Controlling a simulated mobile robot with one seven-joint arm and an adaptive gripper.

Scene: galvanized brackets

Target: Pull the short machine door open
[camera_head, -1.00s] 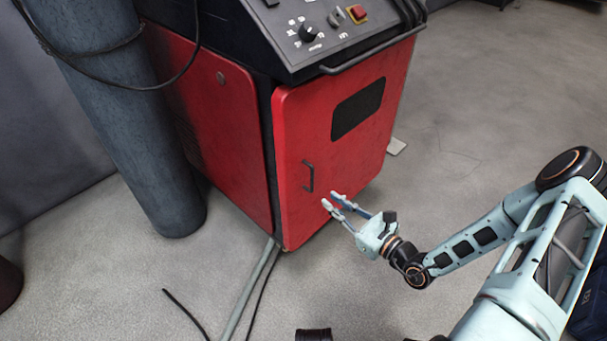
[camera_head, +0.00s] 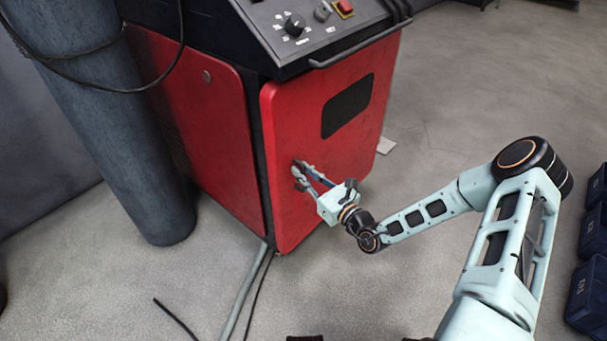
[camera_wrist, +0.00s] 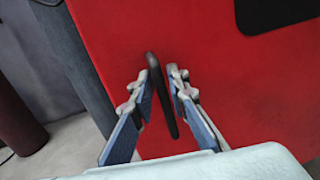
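The short machine door (camera_head: 290,120) is a red panel on the front of the machine, with a dark window (camera_head: 347,106) in its upper part. It looks shut. Its black bar handle (camera_wrist: 161,92) stands near the door's left edge in the wrist view; in the head view my gripper mostly hides it. My gripper (camera_head: 300,172) is at the handle, and it also shows in the wrist view (camera_wrist: 157,80). Its two fingers are open, one on each side of the handle. A gap shows between the handle and the right finger; the left fingertip is close to the handle, and contact is unclear.
A black control panel (camera_head: 310,22) with a knob and a front rail (camera_head: 360,46) overhangs the door. A grey cylinder (camera_head: 125,130) stands left of the machine. A hose (camera_head: 245,290) and cables lie on the floor. Dark blue crates (camera_head: 590,290) stand at right.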

